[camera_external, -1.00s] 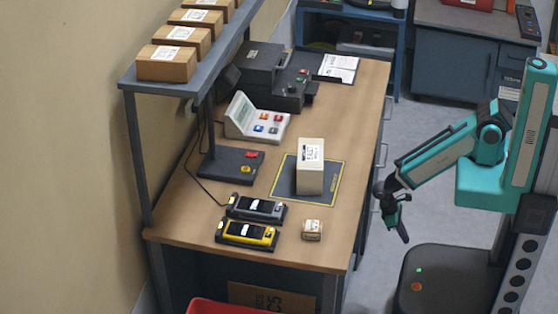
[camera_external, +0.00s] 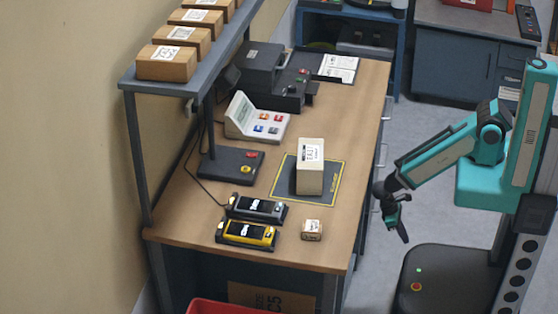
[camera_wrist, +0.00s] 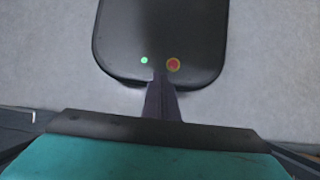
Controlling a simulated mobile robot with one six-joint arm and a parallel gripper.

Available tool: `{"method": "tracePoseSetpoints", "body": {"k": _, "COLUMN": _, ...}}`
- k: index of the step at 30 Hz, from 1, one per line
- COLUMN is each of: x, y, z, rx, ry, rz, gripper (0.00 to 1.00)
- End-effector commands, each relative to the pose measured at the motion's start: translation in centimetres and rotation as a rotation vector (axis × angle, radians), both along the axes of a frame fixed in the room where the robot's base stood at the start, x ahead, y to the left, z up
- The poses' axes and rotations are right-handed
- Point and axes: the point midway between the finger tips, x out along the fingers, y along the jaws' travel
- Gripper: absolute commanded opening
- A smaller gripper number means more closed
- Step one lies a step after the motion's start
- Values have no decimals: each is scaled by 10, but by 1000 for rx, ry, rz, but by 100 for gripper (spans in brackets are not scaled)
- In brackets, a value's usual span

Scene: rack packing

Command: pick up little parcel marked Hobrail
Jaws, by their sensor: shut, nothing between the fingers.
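A small brown parcel with a white label (camera_external: 312,230) lies on the wooden bench near its front right corner. Its label is too small to read. A larger pale box with a white label (camera_external: 310,166) stands upright on the dark yellow-edged mat (camera_external: 325,194). My gripper (camera_external: 403,232) hangs pointing down off the right side of the bench, over the floor, apart from both parcels. It is shut and empty. The shut fingers (camera_wrist: 162,84) also show in the wrist view, above my own base, with no parcel in sight.
Two handheld devices, one grey (camera_external: 257,209) and one yellow (camera_external: 246,235), lie left of the small parcel. A keypad terminal (camera_external: 257,121) and a printer (camera_external: 272,78) stand further back. Several boxes sit on the shelf (camera_external: 190,85). A red bin (camera_external: 232,307) is below the bench front.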

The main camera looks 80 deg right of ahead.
Motion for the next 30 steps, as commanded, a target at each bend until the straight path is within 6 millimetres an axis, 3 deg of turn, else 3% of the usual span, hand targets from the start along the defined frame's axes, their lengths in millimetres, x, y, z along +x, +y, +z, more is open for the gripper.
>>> {"method": "tracePoseSetpoints", "body": {"k": 14, "x": 0, "y": 0, "z": 0, "rx": 0, "ry": 0, "rz": 0, "gripper": 2}}
{"method": "tracePoseSetpoints", "body": {"k": 26, "x": 0, "y": 0, "z": 0, "rx": 0, "ry": 0, "rz": 0, "gripper": 69}}
{"method": "tracePoseSetpoints", "body": {"k": 30, "x": 0, "y": 0, "z": 0, "rx": 0, "ry": 0, "rz": 0, "gripper": 71}}
